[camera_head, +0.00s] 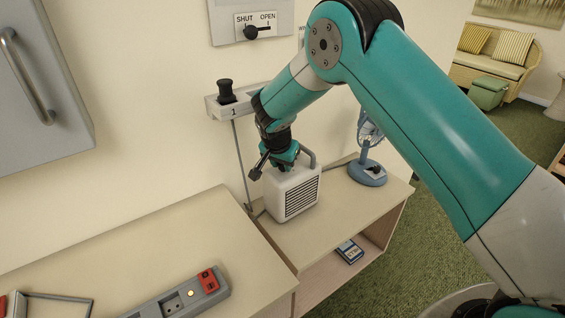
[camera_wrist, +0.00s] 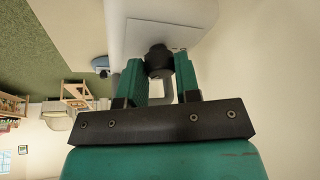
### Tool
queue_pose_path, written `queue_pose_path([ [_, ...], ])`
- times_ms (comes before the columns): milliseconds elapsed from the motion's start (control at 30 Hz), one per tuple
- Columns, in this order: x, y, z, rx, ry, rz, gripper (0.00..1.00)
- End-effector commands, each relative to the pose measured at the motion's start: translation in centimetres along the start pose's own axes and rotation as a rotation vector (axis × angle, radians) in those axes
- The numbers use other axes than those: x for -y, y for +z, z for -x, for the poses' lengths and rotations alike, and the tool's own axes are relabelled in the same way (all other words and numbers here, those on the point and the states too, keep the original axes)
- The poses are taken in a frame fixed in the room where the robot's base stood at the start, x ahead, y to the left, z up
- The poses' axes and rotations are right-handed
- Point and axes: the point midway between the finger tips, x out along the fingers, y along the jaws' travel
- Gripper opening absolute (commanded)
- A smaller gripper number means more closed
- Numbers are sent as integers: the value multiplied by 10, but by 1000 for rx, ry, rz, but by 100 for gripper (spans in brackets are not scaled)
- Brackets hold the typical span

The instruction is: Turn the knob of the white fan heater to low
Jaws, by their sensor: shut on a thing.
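The white fan heater (camera_head: 294,190) stands on a low wooden shelf unit, its dark grille facing front right and a grey handle at its top right. My gripper (camera_head: 285,160) reaches down onto the top of the heater in the head view and hides its knob there. In the wrist view the black knob (camera_wrist: 159,62) sits on the heater's pale top (camera_wrist: 180,36). My gripper (camera_wrist: 160,78) is shut on the knob, with one green finger on either side. I cannot read the knob's setting.
A blue fan (camera_head: 368,172) stands right of the heater on the shelf unit (camera_head: 335,215). A wall bracket with a black knob (camera_head: 226,92) is behind. A power strip (camera_head: 180,300) lies on the nearer table (camera_head: 130,250).

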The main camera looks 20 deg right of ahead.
Motion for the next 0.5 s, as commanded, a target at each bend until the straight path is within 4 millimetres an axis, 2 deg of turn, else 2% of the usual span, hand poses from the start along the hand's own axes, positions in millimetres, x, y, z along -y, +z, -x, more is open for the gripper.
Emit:
queue_pose_path([
  [267, -1, 0, -1, 5, -56, 131, 7],
  [500, -3, -1, -2, 15, -139, 329, 7],
])
